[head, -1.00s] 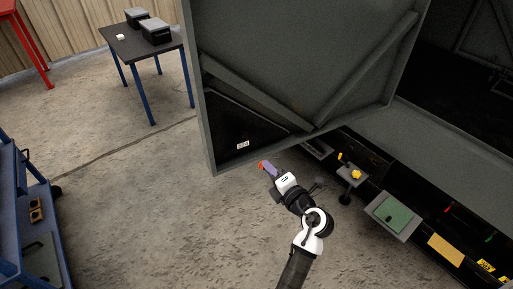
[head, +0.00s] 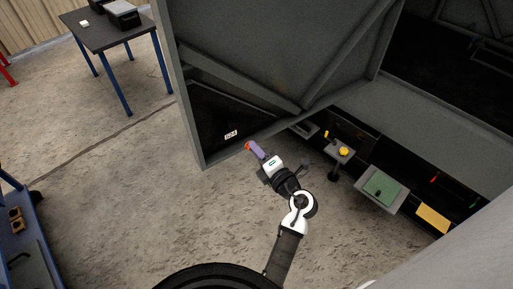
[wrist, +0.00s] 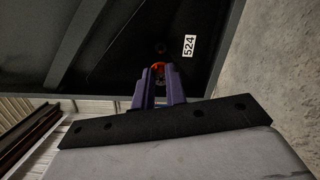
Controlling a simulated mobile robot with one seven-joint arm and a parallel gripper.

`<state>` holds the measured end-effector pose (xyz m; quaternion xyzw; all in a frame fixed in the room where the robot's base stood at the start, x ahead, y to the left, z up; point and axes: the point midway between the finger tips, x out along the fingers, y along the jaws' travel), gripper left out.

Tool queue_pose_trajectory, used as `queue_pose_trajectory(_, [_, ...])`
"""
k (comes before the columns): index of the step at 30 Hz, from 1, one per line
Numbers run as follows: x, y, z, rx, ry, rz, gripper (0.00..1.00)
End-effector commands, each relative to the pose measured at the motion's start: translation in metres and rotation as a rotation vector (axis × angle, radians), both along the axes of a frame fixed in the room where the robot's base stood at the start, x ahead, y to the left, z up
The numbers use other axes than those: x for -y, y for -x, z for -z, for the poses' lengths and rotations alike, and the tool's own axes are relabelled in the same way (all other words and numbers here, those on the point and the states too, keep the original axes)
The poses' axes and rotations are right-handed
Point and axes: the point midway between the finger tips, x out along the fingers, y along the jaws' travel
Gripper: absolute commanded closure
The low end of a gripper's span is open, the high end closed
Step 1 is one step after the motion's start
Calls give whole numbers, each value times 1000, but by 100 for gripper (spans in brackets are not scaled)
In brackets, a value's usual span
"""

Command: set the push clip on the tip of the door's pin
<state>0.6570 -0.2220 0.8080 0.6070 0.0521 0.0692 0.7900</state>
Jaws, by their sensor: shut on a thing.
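My gripper (head: 258,152) has purple fingers and is shut on a small orange push clip (wrist: 160,68). The clip shows as an orange-red spot at the fingertips in the head view (head: 248,145). The large dark grey door (head: 265,60) stands open above and in front of the gripper, with a white label "524" (wrist: 189,46) low on its inner panel. In the wrist view, a small dark round thing (wrist: 160,47) shows just beyond the clip against the panel. It may be the pin; I cannot tell whether the clip touches it. The pin is not discernible in the head view.
The enclosure's lower edge at right carries a small shelf with a yellow knob (head: 343,151), a green plate (head: 381,187) and a yellow plate (head: 432,218). A dark table (head: 108,32) with boxes stands at upper left, a blue cart (head: 28,238) at lower left. Open floor lies between.

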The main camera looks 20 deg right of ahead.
Motion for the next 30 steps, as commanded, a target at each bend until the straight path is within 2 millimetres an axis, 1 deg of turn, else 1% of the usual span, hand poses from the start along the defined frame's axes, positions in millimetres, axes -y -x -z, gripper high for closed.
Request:
queue_pose_trajectory(1, [0, 0, -4, -3, -1, 0, 100])
queue_pose_trajectory(12, [-6, -37, -2, -1, 0, -1, 100])
queue_pose_trajectory(18, [-9, -51, -2, -1, 0, -1, 100])
queue_pose_trajectory(24, [-10, -56, -1, -1, 0, 0, 100])
queue_pose_trajectory(30, [-10, -57, -1, -1, 0, 0, 100])
